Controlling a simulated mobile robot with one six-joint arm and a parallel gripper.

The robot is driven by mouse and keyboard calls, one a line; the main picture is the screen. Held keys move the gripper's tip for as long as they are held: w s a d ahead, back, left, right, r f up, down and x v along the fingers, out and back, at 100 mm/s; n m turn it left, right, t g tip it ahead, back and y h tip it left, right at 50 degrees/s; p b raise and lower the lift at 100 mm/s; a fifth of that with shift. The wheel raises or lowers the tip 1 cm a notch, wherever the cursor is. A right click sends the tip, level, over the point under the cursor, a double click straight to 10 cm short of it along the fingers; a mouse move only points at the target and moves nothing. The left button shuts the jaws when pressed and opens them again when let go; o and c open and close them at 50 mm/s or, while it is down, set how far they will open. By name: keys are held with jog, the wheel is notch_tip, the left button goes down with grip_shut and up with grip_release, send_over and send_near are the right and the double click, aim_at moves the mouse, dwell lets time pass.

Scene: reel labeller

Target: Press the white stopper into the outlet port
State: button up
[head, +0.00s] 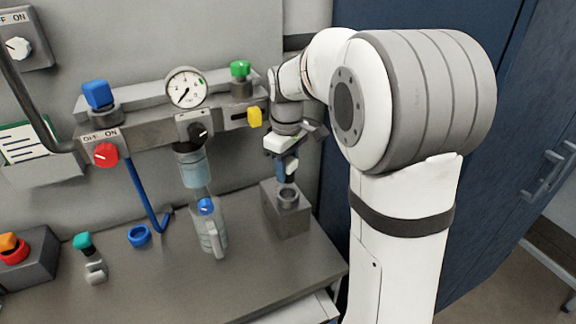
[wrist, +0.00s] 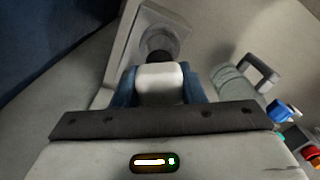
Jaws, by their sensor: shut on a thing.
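The white stopper (wrist: 160,82) is held between the blue fingers of my gripper (wrist: 158,88) in the wrist view. A dark tip shows at its far end, in front of the round outlet port (wrist: 178,42). In the head view my gripper (head: 287,168) points down just above the outlet port (head: 288,196), a round metal socket on top of a grey block (head: 289,217). The fingers hide most of the stopper there. I cannot tell whether the stopper's tip touches the port.
A clear bottle (head: 209,232) with a blue top stands left of the block. Above is a manifold with a gauge (head: 185,87), a yellow knob (head: 255,117) and a red knob (head: 105,155). A blue ring (head: 139,236) lies on the bench.

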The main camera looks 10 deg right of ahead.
aim_at(287, 182)
jog(key=shift+f, duration=0.15)
jog(key=shift+f+b, duration=1.8)
jog(key=shift+f, duration=0.9)
jog(key=shift+r, duration=0.1)
jog(key=shift+w+r+p, duration=0.1)
jog(key=shift+r+p, duration=0.2)
jog(key=shift+p, duration=0.1)
jog(key=shift+f, duration=0.25)
jog(key=shift+f, duration=0.15)
jog(key=shift+s+r, duration=0.2)
jog(key=shift+r, duration=0.15)
